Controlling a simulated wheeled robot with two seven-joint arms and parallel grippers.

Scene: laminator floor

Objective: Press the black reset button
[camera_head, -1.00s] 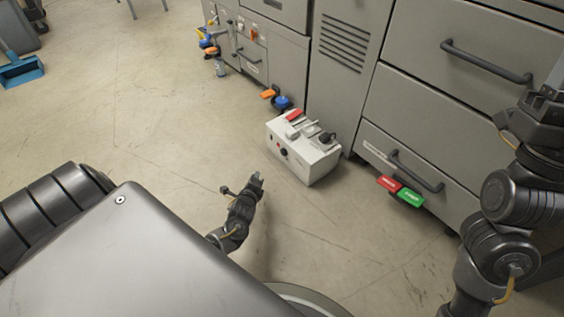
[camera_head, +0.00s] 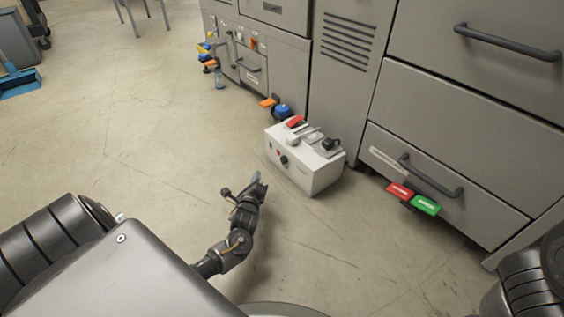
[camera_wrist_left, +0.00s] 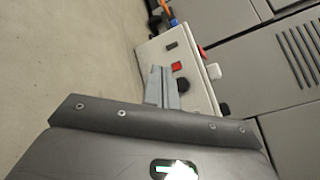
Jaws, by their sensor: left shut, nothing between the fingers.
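A pale box (camera_head: 310,178) stands on the floor against the grey machine. Its front face carries a round black knob or button (camera_head: 284,160), a red button (camera_head: 277,152) and a small dark part. The same round black part (camera_wrist_left: 182,84) and red button (camera_wrist_left: 176,66) show in the left wrist view. I cannot read which black part is the reset button. My left gripper (camera_head: 257,177) is shut and empty, low over the floor, in front of the box and apart from it. Its fingers (camera_wrist_left: 161,86) partly cover the box's front in the wrist view. My right gripper is out of view.
The box's top has a red part (camera_head: 295,121) and a black knob (camera_head: 331,143). Red (camera_head: 399,191) and green (camera_head: 426,205) pedals stick out below a drawer handle. Machine cabinets (camera_head: 450,115) wall off the right. The floor left of the box is clear.

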